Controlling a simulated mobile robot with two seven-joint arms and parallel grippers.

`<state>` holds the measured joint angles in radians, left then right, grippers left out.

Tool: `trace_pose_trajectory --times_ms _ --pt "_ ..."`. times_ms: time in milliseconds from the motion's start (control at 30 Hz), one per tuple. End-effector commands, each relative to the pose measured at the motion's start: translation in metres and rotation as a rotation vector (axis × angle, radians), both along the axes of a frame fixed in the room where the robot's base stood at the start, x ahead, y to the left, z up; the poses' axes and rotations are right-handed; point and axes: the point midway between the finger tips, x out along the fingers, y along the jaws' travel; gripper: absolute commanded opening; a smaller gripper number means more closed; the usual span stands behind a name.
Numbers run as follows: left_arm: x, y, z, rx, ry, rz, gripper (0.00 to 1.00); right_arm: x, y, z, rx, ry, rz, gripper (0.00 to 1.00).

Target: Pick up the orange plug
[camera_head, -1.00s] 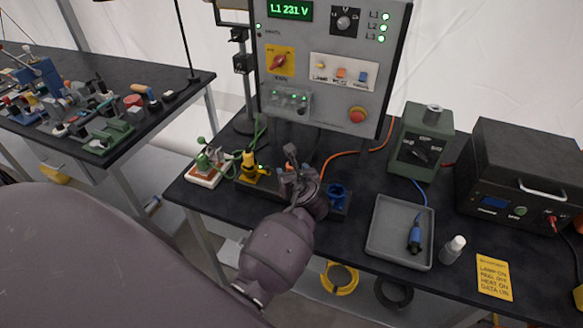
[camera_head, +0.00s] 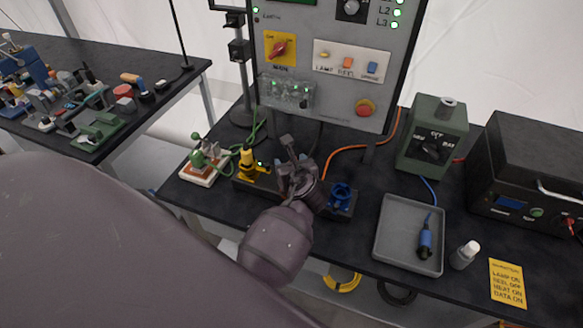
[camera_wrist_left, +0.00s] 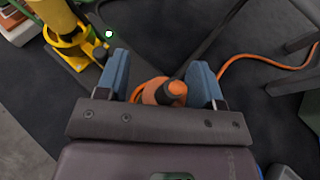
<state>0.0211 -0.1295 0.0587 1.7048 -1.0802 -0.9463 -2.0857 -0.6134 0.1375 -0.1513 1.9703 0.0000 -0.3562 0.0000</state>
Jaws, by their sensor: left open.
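The orange plug (camera_wrist_left: 160,91) shows in the left wrist view, upright or nearly so, with a black-and-orange cable end at its top. My left gripper (camera_wrist_left: 161,65) is open, with one blue-padded finger on each side of the plug. I cannot tell whether the pads touch it. In the head view my left gripper (camera_head: 293,160) is over the bench between a yellow plug (camera_head: 249,163) and a blue socket (camera_head: 341,194). There it hides the orange plug, and only the orange cable (camera_head: 345,148) shows behind. My right gripper is not in view.
The yellow plug's holder (camera_wrist_left: 72,42) stands close to the left finger. A control panel (camera_head: 330,75) rises behind.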

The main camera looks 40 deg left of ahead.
Motion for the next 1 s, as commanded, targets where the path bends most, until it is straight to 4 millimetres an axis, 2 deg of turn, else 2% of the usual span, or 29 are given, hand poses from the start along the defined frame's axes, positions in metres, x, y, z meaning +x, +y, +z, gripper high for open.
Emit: trace_pose_trajectory --times_ms 133,167,400,500,767,867,1000 --pt "0.0 0.0 0.0 0.0 0.0 0.0 0.61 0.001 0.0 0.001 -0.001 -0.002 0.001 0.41" --pt "0.0 0.0 0.0 0.0 0.0 0.0 0.58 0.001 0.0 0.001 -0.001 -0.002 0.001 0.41" --pt "0.0 0.0 0.0 0.0 0.0 0.0 0.21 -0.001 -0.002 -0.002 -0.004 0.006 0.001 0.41" --pt "0.0 0.0 0.001 0.001 -0.001 0.0 0.09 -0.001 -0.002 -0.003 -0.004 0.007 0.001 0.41" --pt "0.0 0.0 0.003 0.001 -0.002 -0.001 0.08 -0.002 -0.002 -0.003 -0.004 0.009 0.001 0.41" --pt "0.001 0.0 0.011 0.002 -0.004 0.0 0.08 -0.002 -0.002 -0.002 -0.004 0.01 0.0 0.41" --pt "0.001 0.0 0.033 0.001 -0.006 -0.002 0.08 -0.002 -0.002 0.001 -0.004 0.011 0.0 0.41"
